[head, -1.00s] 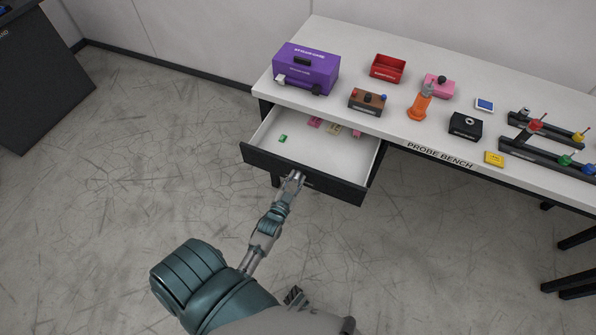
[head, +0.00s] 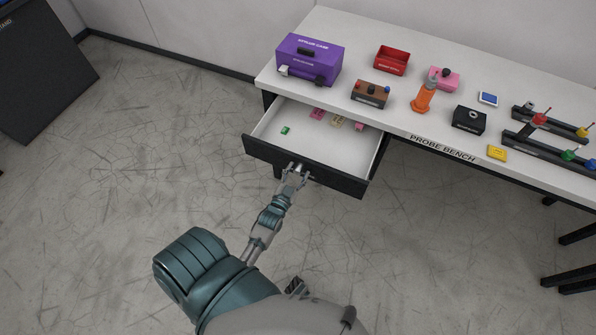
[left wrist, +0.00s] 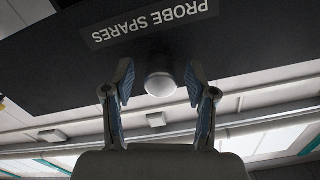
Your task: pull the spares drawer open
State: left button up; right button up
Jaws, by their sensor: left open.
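The spares drawer (head: 268,157) is pulled out from under the left end of the bench, with a dark front and a white inside. Small pink, green and tan pieces lie in it. In the left wrist view its dark front (left wrist: 240,45) carries the label "PROBE SPARES" (left wrist: 150,22), upside down, and a round pale knob (left wrist: 160,78). My left gripper (head: 295,172) is at the drawer front in the head view. In the left wrist view its open fingers (left wrist: 160,85) stand on either side of the knob, with gaps showing. My right gripper is not in view.
The probe bench (head: 350,38) holds a purple case (head: 310,62), a red bin (head: 391,60), a brown box (head: 370,93), an orange stand (head: 424,98) and a black box (head: 469,120). The floor (head: 130,170) left of the drawer is clear.

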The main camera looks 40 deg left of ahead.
pick_arm(q)
jog(key=v, duration=1.1)
jog(key=shift+s+d, duration=0.2)
jog(key=shift+f, duration=0.1)
jog(key=s+d+f+g+h, duration=0.2)
jog(key=d+f+g, duration=0.25)
jog(key=f, duration=0.55)
jog(key=s+d+f+g+h, duration=0.2)
jog(key=d+f+g, duration=0.25)
jog(key=f, duration=0.55)
jog(key=s+d+f+m+g, duration=0.1)
jog(key=s+d+f+g, duration=0.2)
jog(key=s+f+g, duration=0.4)
jog(key=s+f, duration=0.3)
jog(key=s, duration=0.3)
jog(key=shift+s+p, duration=0.25)
jog(key=shift+p, duration=0.15)
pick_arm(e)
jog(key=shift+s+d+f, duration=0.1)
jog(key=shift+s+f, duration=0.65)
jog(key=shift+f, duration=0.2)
